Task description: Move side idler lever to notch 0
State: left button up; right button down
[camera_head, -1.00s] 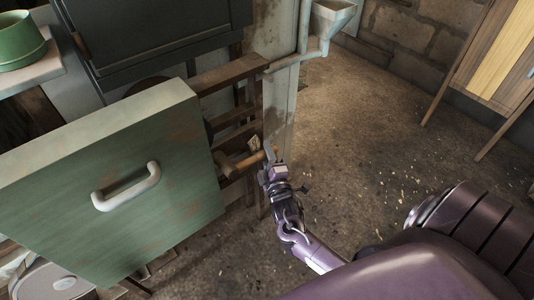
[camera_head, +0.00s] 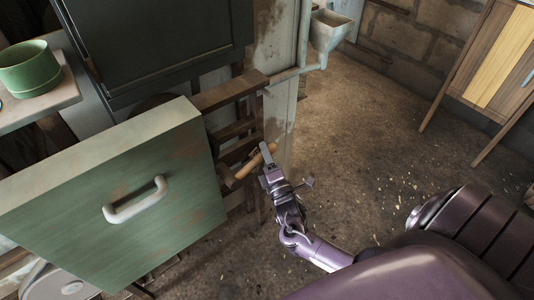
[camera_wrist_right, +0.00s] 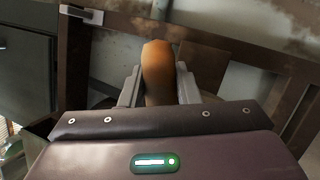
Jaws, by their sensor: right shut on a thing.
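The side idler lever shows as a tan wooden handle (camera_head: 254,161) sticking out to the right from behind the green panel, in front of a dark wooden frame. Its outer end tilts upward. My right gripper (camera_head: 268,160) is at the outer part of this handle. In the right wrist view the rounded handle (camera_wrist_right: 158,72) stands between the two grey fingers (camera_wrist_right: 158,88), which are shut on it. The notches and the lever's inner end cannot be made out. My left gripper is not in view.
A green panel (camera_head: 110,205) with a white pull handle (camera_head: 136,200) stands close on the left. A dark wooden frame (camera_head: 229,92) is behind the lever. A green pot (camera_head: 30,68) sits on a shelf at upper left. The floor (camera_head: 360,130) to the right is clear.

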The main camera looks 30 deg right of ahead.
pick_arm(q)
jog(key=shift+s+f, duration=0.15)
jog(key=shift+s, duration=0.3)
pick_arm(e)
jog(key=shift+r+n, duration=0.25)
jog(key=shift+n, duration=0.15)
jog(key=c, duration=1.1)
grip_release()
jog(key=shift+a+r, duration=0.1)
jog(key=shift+s+f, duration=0.2)
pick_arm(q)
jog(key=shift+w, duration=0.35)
pick_arm(e)
jog(key=v, duration=0.7)
jog(key=shift+s, duration=0.2)
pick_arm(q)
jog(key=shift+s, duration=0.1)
